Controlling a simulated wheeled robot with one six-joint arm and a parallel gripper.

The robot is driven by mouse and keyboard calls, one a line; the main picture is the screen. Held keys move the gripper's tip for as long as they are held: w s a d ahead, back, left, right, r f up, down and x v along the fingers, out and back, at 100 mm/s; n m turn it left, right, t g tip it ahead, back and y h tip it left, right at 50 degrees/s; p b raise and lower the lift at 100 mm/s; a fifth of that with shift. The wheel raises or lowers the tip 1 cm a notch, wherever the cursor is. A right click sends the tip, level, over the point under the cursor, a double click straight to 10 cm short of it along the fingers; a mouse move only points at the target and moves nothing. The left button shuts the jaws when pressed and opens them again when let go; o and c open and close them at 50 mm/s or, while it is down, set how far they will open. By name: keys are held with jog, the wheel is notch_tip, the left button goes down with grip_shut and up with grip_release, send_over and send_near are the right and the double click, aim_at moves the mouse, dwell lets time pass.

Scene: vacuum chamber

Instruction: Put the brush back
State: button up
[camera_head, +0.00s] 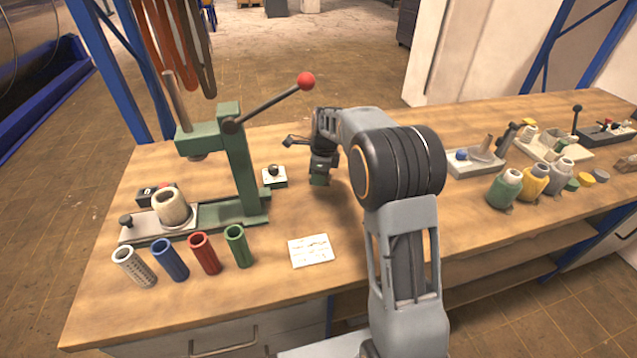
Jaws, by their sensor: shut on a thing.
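My gripper (321,168) points down over the middle of the bench, just right of the small pale block with a black knob. It is shut on a small green thing (320,180) that shows below the jaws. This appears to be the brush, but most of it is hidden by my gripper and its bristles cannot be made out. I cannot tell whether it touches the bench. No other brush is clearly seen.
A green lever press (238,160) with a red knob stands at left. White, blue, red and green tubes (205,254) stand in front of it. A paper sheet (311,250) lies near the front edge. Several bottles (533,181) and fixtures (478,160) stand at right.

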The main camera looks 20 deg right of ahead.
jog(key=shift+f, duration=1.6)
jog(key=shift+f, duration=0.1)
jog(key=shift+f, duration=0.1)
jog(key=o, duration=1)
jog(key=shift+c, duration=0.2)
